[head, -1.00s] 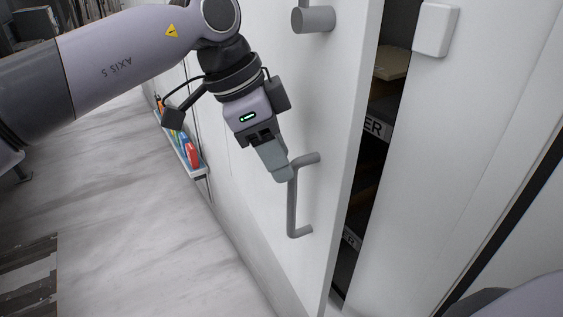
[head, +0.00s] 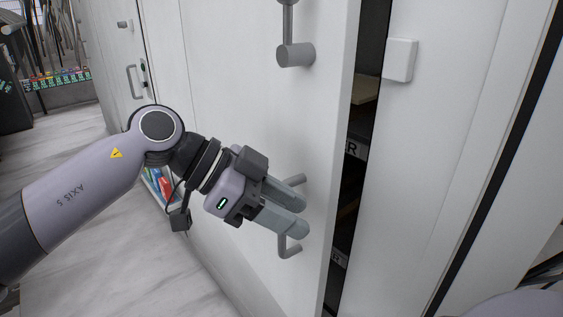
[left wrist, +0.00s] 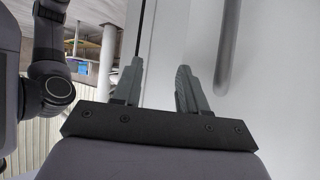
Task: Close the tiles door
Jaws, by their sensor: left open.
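The white door (head: 240,100) stands ajar, with a dark gap along its right edge. Shelves with labelled boxes (head: 356,150) show through the gap. A grey bar handle (head: 290,249) is on the door's front; its middle is hidden behind my left gripper. My left gripper (head: 299,213) is open, its two fingers across the front of the handle in the head view. In the left wrist view the fingers (left wrist: 157,85) are apart and empty, and a grey bar, likely the handle (left wrist: 224,45), stands to their right. My right gripper is not in view.
A white box-shaped fitting (head: 400,60) is on the panel right of the gap. A low shelf with colourful items (head: 160,186) is behind my left arm. Pale floor is open at lower left.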

